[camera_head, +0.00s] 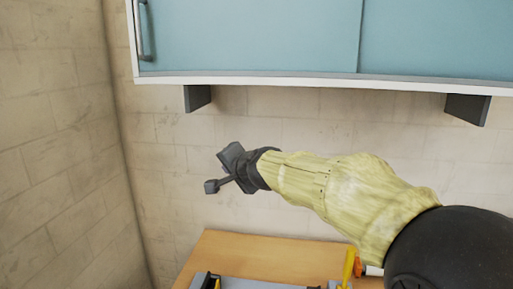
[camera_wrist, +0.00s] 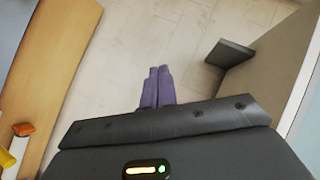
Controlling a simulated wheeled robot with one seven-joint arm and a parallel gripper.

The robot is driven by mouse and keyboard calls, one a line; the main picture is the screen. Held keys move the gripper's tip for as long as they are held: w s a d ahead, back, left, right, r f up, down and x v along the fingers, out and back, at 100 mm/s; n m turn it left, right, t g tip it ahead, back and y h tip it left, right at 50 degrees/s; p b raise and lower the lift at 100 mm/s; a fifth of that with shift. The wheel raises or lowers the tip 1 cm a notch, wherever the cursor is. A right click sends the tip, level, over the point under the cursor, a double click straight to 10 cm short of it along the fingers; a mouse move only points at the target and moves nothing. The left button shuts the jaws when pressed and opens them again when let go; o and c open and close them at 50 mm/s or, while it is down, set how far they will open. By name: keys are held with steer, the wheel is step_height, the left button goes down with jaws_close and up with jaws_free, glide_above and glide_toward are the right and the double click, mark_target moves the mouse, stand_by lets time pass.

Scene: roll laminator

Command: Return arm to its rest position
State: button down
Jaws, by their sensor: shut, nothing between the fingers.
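My arm, in a pale yellow sleeve, reaches in from the lower right in the head view. The dark end of the arm, with my gripper (camera_head: 232,158), is in the air in front of the tiled wall, above the desk and below the wall cabinet. In the wrist view the two purple-grey fingers of my gripper (camera_wrist: 157,74) lie side by side, shut with nothing between them. The fingertips show against the wall and touch no object that I can see.
A blue-fronted wall cabinet (camera_head: 250,35) hangs above, with dark brackets (camera_head: 197,97) under it. A wooden desk (camera_head: 270,256) is below. A grey machine part (camera_head: 255,284), a yellow item (camera_head: 349,264) and an orange item (camera_wrist: 23,129) are at the desk. The side wall (camera_head: 55,150) is at left.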

steer(key=s+d+f+n+g+h, duration=0.25)
steer(key=s+d+f, duration=0.35)
steer(key=f, duration=0.4)
steer(key=s+d+f+n+g+h, duration=0.2)
steer(key=s+d+f+g, duration=0.15)
steer(key=d+f, duration=0.55)
steer(key=s+d+f+n+g+h, duration=0.1)
steer(key=s+d+f, duration=0.2)
steer(key=s+f, duration=0.3)
steer(key=s+d+f+n+g+h, duration=0.1)
steer(key=s+d+f, duration=0.3)
steer(key=s, duration=0.5)
steer(key=shift+s+d+f+g, duration=0.3)
steer(key=shift+f+g, duration=0.4)
steer(key=shift+f, duration=0.25)
steer(key=shift+n, duration=0.25)
